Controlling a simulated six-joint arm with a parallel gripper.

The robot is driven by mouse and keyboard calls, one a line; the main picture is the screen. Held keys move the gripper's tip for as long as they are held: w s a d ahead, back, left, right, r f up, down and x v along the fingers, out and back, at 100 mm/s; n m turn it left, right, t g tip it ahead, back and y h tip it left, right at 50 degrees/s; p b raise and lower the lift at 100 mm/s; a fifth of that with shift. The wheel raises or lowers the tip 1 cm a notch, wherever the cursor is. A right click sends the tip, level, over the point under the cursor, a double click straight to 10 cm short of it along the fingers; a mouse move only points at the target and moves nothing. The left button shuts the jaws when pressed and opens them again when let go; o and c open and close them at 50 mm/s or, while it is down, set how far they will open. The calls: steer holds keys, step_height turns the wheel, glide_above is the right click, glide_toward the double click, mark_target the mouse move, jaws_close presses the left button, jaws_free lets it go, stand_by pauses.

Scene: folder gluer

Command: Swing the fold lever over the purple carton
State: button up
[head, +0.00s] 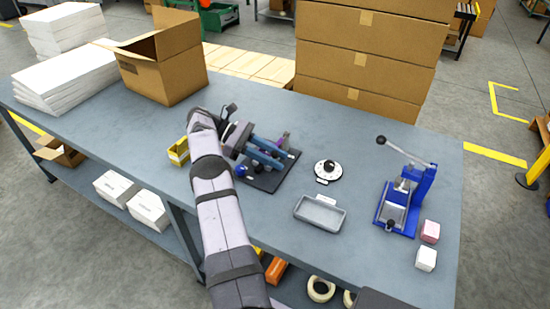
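A small device on a dark base plate (288,176) sits at mid-table, with blue bars (268,153) across it and a dark blue ball knob (241,171) at its left front. A bit of purple, likely the purple carton (280,141), shows behind the blue bars; most of it is hidden. I cannot tell which part is the fold lever, or how it is turned. My gripper (243,143) is over the left side of this device, my arm reaching in from the front. Its fingertips are not clear, and I cannot tell whether it touches anything.
A blue press (411,197) with a long handle stands at the right, beside pink (430,231) and white (426,258) blocks. A grey tray (320,213) and round dial (327,170) lie between. A yellow box (179,151) is left of my arm. Large cartons (358,60) stand behind.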

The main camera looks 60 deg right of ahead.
steer(key=shift+r, duration=0.95)
step_height(320, 180, up, 3)
steer(key=shift+r+p, duration=0.2)
steer(key=shift+p, duration=0.4)
steer(key=shift+r+p, duration=2.25)
